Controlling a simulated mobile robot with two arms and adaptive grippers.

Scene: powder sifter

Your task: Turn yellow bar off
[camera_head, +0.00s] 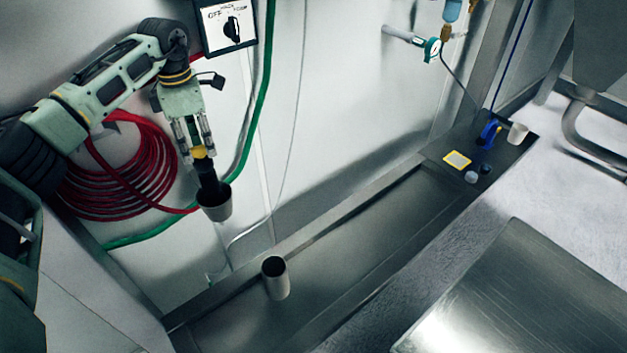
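A small yellow piece (200,152), which may be the yellow bar, shows right at the fingertips of my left gripper (196,146). Below it a dark spout-like part (210,180) runs down into a grey cup (216,207). The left gripper points down in front of the wall, its fingers a little apart at or beside the yellow piece. I cannot tell whether they grip it. My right gripper is not in view.
A switch box with a black knob (232,28) is on the wall above. A coiled red hose (120,175) hangs behind my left arm. A grey cylinder (275,278) stands in the metal trough (350,262). Small items, including a yellow-rimmed square (457,160), are at the far right end.

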